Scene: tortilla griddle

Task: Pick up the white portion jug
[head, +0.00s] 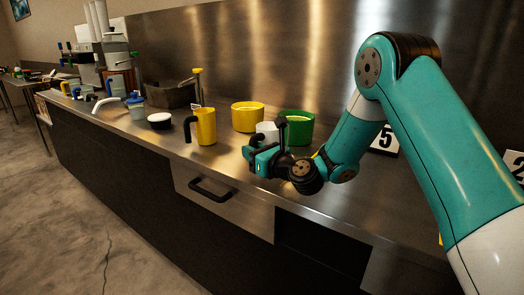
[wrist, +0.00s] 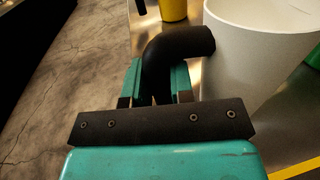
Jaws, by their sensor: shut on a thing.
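The white portion jug (head: 267,131) stands near the counter's front edge, partly hidden behind my gripper in the head view. In the wrist view its white body (wrist: 262,50) fills the upper right, and its black curved handle (wrist: 172,52) comes down between my fingers. My gripper (head: 256,155) is shut on that handle; in the wrist view the teal fingers (wrist: 158,85) lie on both sides of it. I cannot tell whether the jug's base touches the counter.
A yellow jug (head: 205,127) with a black handle stands to the left. A yellow bowl (head: 248,116) and a green container (head: 298,128) stand close behind the white jug. A dark-sided white bowl (head: 159,121) is farther left. The steel counter (head: 225,160) has bare room at its front edge.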

